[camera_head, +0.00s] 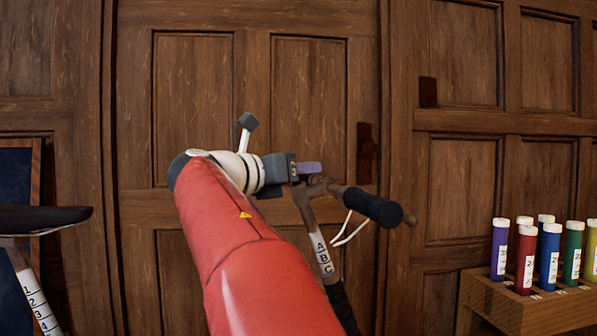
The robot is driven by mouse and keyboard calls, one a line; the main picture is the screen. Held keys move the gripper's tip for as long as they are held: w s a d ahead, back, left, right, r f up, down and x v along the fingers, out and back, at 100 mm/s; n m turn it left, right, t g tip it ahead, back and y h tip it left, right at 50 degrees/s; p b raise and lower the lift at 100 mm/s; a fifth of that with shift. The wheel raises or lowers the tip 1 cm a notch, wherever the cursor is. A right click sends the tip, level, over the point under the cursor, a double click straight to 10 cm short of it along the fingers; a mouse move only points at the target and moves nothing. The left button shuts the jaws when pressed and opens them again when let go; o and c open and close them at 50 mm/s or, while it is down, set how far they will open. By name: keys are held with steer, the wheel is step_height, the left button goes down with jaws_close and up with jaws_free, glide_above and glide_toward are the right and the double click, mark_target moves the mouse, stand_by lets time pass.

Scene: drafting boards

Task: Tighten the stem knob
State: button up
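My red arm reaches up from the bottom middle, and my gripper (304,169) is at the top of a handlebar stem post (320,250). The post is slanted and carries the letters A, B and C. A brown handlebar (327,186) with a black grip (373,207) extends right from the post's top, just beside the gripper. I cannot make out the stem knob; my arm and gripper cover the area left of the post. A small purple-grey piece shows at the gripper's tip, and whether it is a finger is unclear. The finger gap is hidden.
A dark saddle (45,218) on a numbered seat post (38,305) stands at the left edge. A wooden rack (500,303) with several colored capped tubes stands at the lower right. Wooden paneled doors (190,100) close off the back. A pale cable (345,236) loops below the grip.

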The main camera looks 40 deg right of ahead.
steer(key=c, duration=0.4)
